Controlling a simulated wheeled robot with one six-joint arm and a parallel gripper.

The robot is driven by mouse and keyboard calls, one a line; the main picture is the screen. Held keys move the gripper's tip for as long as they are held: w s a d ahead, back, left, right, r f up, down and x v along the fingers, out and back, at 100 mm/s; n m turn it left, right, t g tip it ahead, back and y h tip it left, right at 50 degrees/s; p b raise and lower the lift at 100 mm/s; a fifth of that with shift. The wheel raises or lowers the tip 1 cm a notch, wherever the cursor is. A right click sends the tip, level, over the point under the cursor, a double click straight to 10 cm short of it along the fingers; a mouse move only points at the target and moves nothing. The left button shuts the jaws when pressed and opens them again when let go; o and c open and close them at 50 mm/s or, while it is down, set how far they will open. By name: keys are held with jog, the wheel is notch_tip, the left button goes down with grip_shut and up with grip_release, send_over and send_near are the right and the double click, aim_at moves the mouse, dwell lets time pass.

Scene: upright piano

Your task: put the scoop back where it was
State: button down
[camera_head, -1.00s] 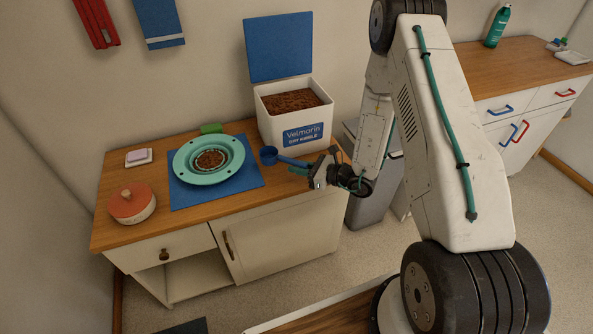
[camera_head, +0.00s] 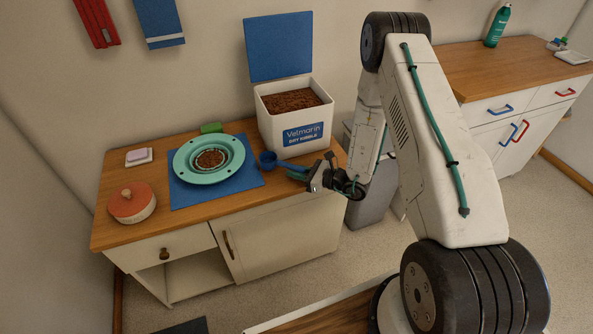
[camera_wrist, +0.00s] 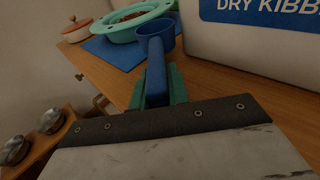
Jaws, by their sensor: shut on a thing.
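The blue scoop (camera_head: 268,160) is in the head view, just in front of the white kibble bin and right of the blue mat. Its handle points right, toward my gripper (camera_head: 307,178). In the wrist view the scoop (camera_wrist: 156,45) extends away from me, its handle between the green fingertips of my gripper (camera_wrist: 158,88). My gripper is shut on the handle. The scoop is low over the wooden counter (camera_head: 228,203); I cannot tell whether it touches the top. The inside of its cup is too small to read.
The open kibble bin (camera_head: 285,137) stands behind the scoop. A teal bowl (camera_head: 184,173) with kibble sits on the blue mat (camera_head: 190,195). A lidded red-topped pot (camera_head: 132,204), a green block (camera_head: 211,128) and a grey bin (camera_head: 373,195) are nearby. The counter's front edge is close below my gripper.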

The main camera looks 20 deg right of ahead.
jog(key=shift+s+f, duration=0.1)
jog(key=shift+f, duration=0.15)
jog(key=c, duration=1.3)
grip_release()
jog(key=shift+s+f, duration=0.1)
jog(key=shift+c, duration=0.2)
